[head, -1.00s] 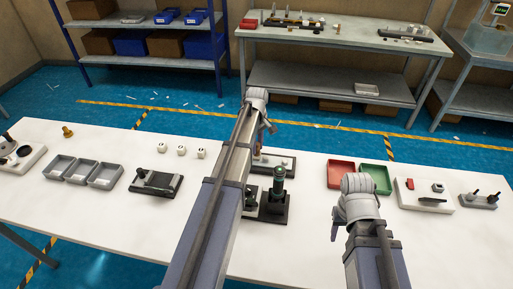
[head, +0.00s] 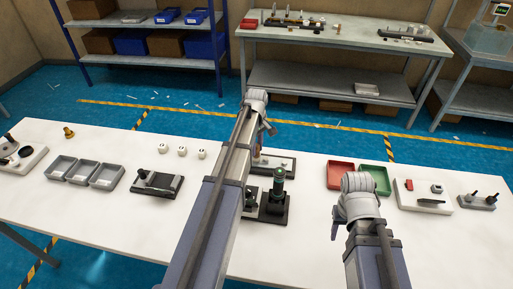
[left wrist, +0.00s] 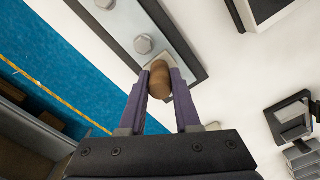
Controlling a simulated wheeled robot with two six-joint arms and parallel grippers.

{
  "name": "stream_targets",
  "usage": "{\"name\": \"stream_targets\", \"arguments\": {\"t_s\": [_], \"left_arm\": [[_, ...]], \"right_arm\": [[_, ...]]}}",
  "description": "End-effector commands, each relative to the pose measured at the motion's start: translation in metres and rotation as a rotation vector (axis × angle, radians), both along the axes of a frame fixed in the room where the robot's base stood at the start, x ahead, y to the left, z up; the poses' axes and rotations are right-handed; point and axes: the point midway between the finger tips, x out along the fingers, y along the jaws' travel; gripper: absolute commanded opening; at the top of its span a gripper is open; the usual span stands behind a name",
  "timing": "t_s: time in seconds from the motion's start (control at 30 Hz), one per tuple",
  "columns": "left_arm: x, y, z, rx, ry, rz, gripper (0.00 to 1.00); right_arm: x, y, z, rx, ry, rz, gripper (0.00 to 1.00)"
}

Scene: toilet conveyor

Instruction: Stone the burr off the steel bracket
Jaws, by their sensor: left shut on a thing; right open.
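My left gripper (left wrist: 160,88) is shut on a brown rounded piece (left wrist: 159,72) in the left wrist view; I cannot tell whether it is the stone or a handle. Beyond its fingertips is a pale grey metal plate with two bolt heads, likely the steel bracket (left wrist: 121,18), on a dark-edged base. I cannot tell whether the held piece touches it. In the head view this fixture (head: 284,162) lies partly behind my left arm, and the left fingertips are hidden. My right gripper (head: 335,230) is open at the right, above the table's front area. No burr is discernible.
A green-topped cylinder on a black stand (head: 276,190) stands right beside my left arm. A red tray (head: 340,177) and a green tray (head: 376,170) lie behind my right gripper. Grey trays (head: 84,171) and a black fixture (head: 157,184) are at left. The front right tabletop is clear.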

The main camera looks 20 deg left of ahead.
Motion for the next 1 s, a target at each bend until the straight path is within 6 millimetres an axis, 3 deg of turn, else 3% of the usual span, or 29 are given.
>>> {"name": "stream_targets", "arguments": {"t_s": [0.1, 0.57, 1.0], "left_arm": [[0.000, 0.000, 0.017, 0.000, 0.000, 0.000, 0.00], [0.000, 0.000, 0.060, 0.000, 0.000, 0.000, 0.00], [0.000, 0.000, 0.054, 0.000, 0.000, 0.000, 0.00]], "right_arm": [[0.000, 0.000, 0.017, 0.000, 0.000, 0.000, 0.50], [0.000, 0.000, 0.060, 0.000, 0.000, 0.002, 0.50], [0.000, 0.000, 0.054, 0.000, 0.000, 0.002, 0.50]]}}
